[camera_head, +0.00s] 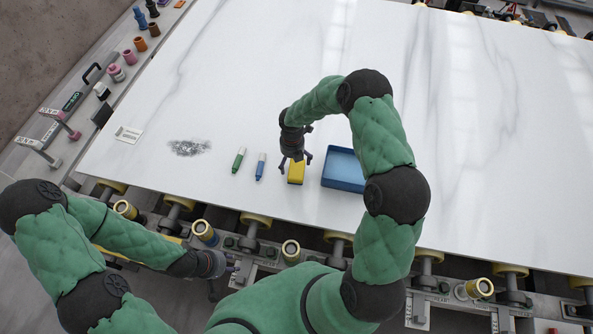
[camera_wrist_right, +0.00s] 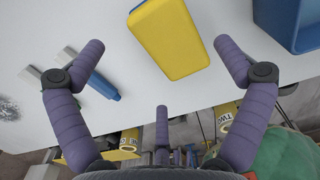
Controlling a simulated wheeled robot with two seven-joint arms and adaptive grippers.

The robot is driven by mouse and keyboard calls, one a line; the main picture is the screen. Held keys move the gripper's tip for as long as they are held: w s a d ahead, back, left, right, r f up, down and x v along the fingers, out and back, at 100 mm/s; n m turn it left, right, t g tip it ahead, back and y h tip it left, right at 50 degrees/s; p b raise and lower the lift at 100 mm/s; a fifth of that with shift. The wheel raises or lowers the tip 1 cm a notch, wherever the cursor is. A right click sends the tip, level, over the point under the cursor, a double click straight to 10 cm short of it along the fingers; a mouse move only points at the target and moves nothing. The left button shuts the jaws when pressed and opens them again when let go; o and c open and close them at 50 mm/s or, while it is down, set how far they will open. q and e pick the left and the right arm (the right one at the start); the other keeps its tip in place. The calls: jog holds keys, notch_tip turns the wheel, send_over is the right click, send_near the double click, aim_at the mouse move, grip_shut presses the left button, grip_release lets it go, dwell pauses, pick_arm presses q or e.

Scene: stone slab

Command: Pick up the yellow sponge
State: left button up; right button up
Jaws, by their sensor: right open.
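The yellow sponge (camera_head: 296,173) lies on the white stone slab, just left of the blue tray. It also shows in the right wrist view (camera_wrist_right: 168,38) at the top middle, beyond and between the spread fingers. My right gripper (camera_head: 295,163) is open over the sponge in the head view, its fingers hiding part of the sponge's far end. In the wrist view the right gripper (camera_wrist_right: 160,58) has nothing between its fingers. My left gripper (camera_head: 228,277) is low at the left, off the slab's front edge; its fingers are too small and dark to judge.
The blue tray (camera_head: 343,169) stands close right of the sponge. A blue marker (camera_head: 260,167) and a green marker (camera_head: 239,160) lie to its left, with a patch of grey dust (camera_head: 189,147) farther left. Rollers line the slab's front edge. The slab behind is clear.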

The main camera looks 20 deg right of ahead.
aim_at(293, 168)
jog(key=f, duration=0.4)
jog(key=shift+s, duration=0.3)
jog(key=shift+w+f, duration=0.1)
jog(key=shift+f, duration=0.45)
jog(key=c, duration=0.8)
